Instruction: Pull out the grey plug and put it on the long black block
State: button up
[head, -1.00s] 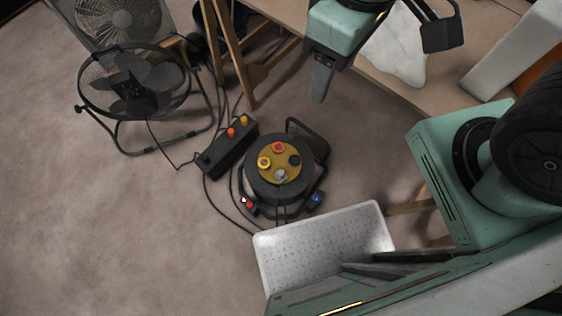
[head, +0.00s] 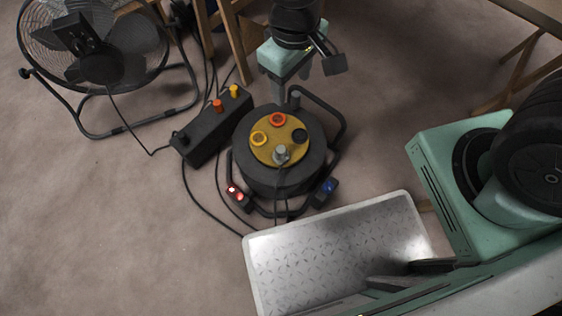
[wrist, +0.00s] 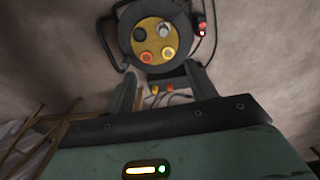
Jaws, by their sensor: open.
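The grey plug (head: 281,154) stands in the yellow face of a round black cable reel (head: 258,176), at the near side of that face. It also shows in the wrist view (wrist: 164,29). The long black block (head: 203,140) lies on the floor left of the reel, with an orange, a yellow and a black plug in it. In the wrist view, its orange and yellow plugs show between my fingers, and most of the block is hidden. My gripper (head: 285,98) is open and empty, behind the reel in the head view and apart from the grey plug.
The reel face also has orange, yellow and black round sockets. A tubular handle (head: 338,112) curves round the reel's right side. A white tray (head: 250,262) lies in front. A floor fan (head: 95,60) stands at left, with cables across the floor. Wooden legs (head: 235,45) stand behind.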

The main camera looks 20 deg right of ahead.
jog(key=b, duration=1.4)
send_over(281, 149)
notch_tip(281, 149, down, 25)
jog(key=shift+r, duration=0.15)
notch_tip(281, 149, down, 9)
jog(key=b, duration=0.8)
jog(key=shift+c, duration=0.3)
grip_shut()
jog(key=shift+r, duration=0.2)
jog(key=shift+r+p, duration=2.85)
jog(key=shift+p, duration=0.05)
